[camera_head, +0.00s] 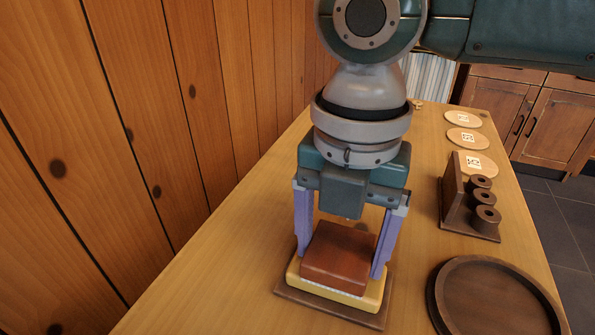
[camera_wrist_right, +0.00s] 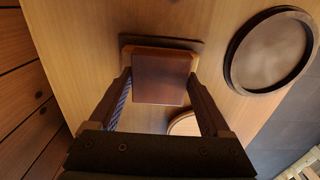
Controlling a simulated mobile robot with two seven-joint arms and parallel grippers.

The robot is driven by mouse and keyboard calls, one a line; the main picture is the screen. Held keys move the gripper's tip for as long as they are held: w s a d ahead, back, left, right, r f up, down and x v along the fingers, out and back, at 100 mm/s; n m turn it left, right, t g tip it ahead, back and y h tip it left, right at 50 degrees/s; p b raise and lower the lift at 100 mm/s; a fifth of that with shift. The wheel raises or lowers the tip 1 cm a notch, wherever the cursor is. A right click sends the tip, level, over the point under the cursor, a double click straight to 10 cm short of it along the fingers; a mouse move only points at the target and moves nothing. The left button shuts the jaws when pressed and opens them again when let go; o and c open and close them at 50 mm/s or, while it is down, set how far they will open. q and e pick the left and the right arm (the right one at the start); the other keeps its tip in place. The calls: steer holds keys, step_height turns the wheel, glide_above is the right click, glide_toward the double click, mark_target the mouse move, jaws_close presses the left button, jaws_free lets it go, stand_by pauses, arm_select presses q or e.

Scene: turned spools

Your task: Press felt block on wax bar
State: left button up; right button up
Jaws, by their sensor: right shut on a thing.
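The felt block (camera_head: 340,253) is reddish brown with a pale strip along its lower edge. My right gripper (camera_head: 341,265) has its two purple fingers shut on opposite sides of it. The block sits directly over the yellow wax bar (camera_head: 370,302) and appears to rest on it; the exact contact is hard to see. The bar lies on a flat dark brown board (camera_head: 330,309). In the right wrist view the block (camera_wrist_right: 160,77) is between the fingers and hides most of the bar. My left gripper is not in view.
A round dark tray (camera_head: 490,300) lies to the right of the board. Behind it stands a brown rack with several turned spools (camera_head: 485,217). Pale round discs with printed markers (camera_head: 463,137) lie farther back. A wooden plank wall (camera_head: 150,120) runs along the left.

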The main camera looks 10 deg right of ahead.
mark_target(341, 248)
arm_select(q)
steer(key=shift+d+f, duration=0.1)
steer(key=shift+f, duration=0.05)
arm_select(e)
steer(key=shift+f, duration=0.35)
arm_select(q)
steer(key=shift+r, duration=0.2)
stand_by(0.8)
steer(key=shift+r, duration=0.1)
arm_select(e)
steer(key=shift+f, duration=0.15)
stand_by(0.5)
step_height(341, 248, up, 7)
steer(key=p, duration=0.8)
steer(key=shift+r, duration=0.2)
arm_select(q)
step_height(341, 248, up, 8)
arm_select(e)
steer(key=shift+f, duration=0.1)
